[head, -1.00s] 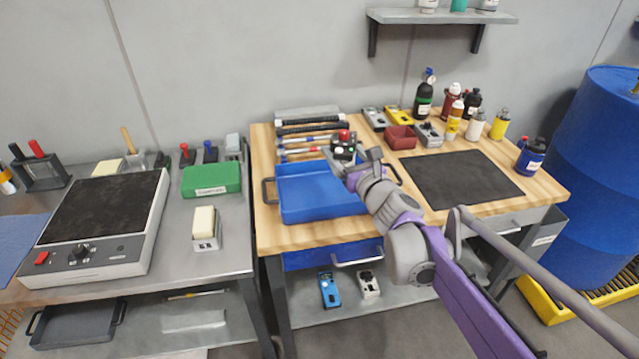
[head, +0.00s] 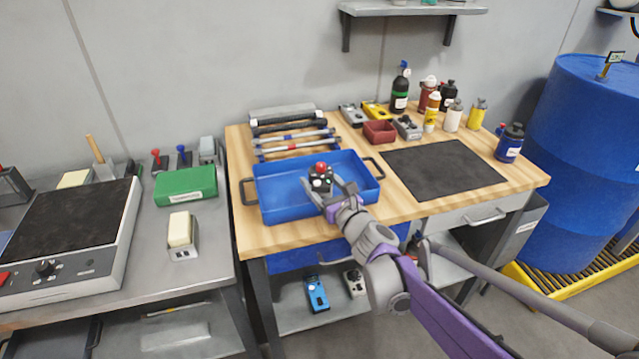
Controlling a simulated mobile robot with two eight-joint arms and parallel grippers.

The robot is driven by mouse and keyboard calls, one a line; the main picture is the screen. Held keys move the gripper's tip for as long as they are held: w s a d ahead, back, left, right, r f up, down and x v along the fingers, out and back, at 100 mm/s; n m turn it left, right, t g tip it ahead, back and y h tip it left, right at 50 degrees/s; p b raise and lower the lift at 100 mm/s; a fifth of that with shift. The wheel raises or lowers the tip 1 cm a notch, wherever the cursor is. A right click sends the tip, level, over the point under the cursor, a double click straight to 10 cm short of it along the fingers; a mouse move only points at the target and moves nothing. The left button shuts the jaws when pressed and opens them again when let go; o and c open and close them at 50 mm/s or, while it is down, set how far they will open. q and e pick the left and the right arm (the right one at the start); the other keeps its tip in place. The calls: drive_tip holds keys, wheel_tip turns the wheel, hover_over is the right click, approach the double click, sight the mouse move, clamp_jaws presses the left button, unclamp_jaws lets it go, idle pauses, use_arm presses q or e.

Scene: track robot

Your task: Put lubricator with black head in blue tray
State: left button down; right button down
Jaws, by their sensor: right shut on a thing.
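My right gripper (head: 328,194) is shut on a small black object with a red knob (head: 321,178) and light spots. It is over the right half of the blue tray (head: 285,212); I cannot tell whether the object touches the tray floor. Upright bottles stand at the table's back right: a black one with a green band and blue head (head: 400,92), and a white one with a dark head (head: 452,116). A blue bottle with a black head (head: 509,146) stands at the right edge. I cannot tell which is the lubricator. My left gripper is out of view.
Rods on a rack (head: 295,140) lie behind the tray. A dark red bin (head: 380,132) and small devices stand right of them. A black mat (head: 442,169) is bare. A hot plate (head: 68,240) and green box (head: 186,186) occupy the left bench.

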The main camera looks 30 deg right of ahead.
drive_tip(key=shift+r, duration=0.15)
unclamp_jaws()
drive_tip(key=shift+f, duration=0.2)
drive_tip(key=shift+r, duration=0.2)
drive_tip(key=shift+s, duration=0.35)
drive_tip(key=s+p, duration=0.2)
drive_tip(key=s, duration=0.9)
drive_tip(key=s+a+f+n+g+y, duration=0.3)
drive_tip(key=s+a+f+n+g, duration=0.15)
drive_tip(key=a+n, duration=0.55)
drive_tip(key=s+a+f+n+g+y, duration=0.3)
drive_tip(key=s+a+f+n, duration=0.15)
drive_tip(key=a+n, duration=0.5)
drive_tip(key=s+d+f+n+g+h, duration=0.2)
drive_tip(key=s+f+n+g, duration=0.1)
drive_tip(key=n, duration=0.5)
drive_tip(key=s+d+f+n+g+h, duration=0.2)
drive_tip(key=s+f+n, duration=0.3)
drive_tip(key=s+n, duration=0.3)
drive_tip(key=shift+s+d+f+n+g+h, duration=0.25)
drive_tip(key=shift+n+g+h, duration=0.2)
drive_tip(key=shift+h, duration=0.25)
